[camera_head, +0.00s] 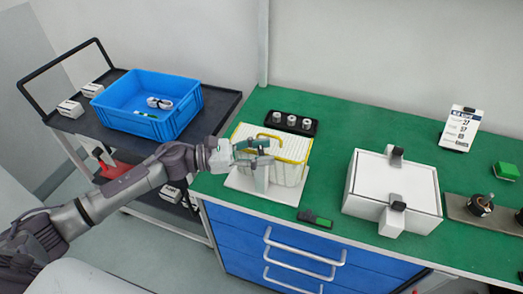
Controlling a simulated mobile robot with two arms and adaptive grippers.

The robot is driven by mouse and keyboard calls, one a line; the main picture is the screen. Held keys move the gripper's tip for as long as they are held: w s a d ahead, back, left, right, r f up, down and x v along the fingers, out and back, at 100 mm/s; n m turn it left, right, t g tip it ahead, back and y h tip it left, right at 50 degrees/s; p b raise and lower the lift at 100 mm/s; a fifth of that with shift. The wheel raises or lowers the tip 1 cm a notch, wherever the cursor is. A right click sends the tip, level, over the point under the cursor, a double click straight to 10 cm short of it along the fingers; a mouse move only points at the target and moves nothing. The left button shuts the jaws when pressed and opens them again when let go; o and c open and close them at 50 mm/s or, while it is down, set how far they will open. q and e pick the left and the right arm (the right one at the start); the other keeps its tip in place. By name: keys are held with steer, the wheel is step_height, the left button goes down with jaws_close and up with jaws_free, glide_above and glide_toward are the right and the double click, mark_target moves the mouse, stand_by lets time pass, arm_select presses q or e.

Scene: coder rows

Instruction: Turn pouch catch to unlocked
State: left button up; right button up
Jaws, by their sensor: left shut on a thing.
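The pouch (289,171) is whitish with a yellow rim and a yellow loop on top. It stands on a white base plate (237,183) on the green worktop. My left gripper (268,153) reaches in from the left over the pouch's near-left upper side. Its fingers are shut on the pouch catch, which is mostly hidden by them, so its setting cannot be read. A pale upright piece (262,178) shows just below the fingers at the pouch's front. My right gripper is not in view.
A black tray with several pale round parts (291,121) lies behind the pouch. A dark green-ended tool (315,218) lies in front. A white box with clips (394,187) stands to the right. A blue bin (187,110) sits on the left cart.

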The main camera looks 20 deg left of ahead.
arm_select(q)
steer(key=shift+n+t+y, duration=0.4)
steer(key=shift+n+t, duration=0.1)
steer(key=shift+t, duration=0.2)
steer(key=n+t+y+p, duration=0.1)
steer(key=n+t, duration=0.1)
steer(key=shift+s+r+t+y, duration=0.1)
steer(key=shift+t+y, duration=0.2)
steer(key=shift+y, duration=0.1)
steer(key=n+t+y+p, duration=0.3)
steer(key=n+t+y, duration=0.1)
steer(key=y, duration=0.1)
steer(key=shift+d+r+n+y+p, duration=0.1)
steer(key=shift+r+n+y+p, duration=0.05)
steer(key=shift+n+y+p, duration=0.2)
steer(key=n+t+y+p, duration=0.1)
steer(key=n+y, duration=0.1)
steer(key=y, duration=0.1)
steer(key=shift+t+y+p, duration=0.25)
steer(key=shift+t+p, duration=0.05)
steer(key=shift+t, duration=0.1)
steer(key=shift+f+n+t+y+p, duration=0.15)
steer(key=shift+n+y+p, duration=0.1)
steer(key=shift+n+y, duration=0.55)
steer(key=shift+f+n+t+y+p, duration=0.1)
steer(key=shift+n+t+y+p, duration=0.1)
steer(key=shift+n+y, duration=0.6)
steer(key=shift+y, duration=0.5)
steer(key=o, duration=1.2)
steer(key=shift+c, duration=0.2)
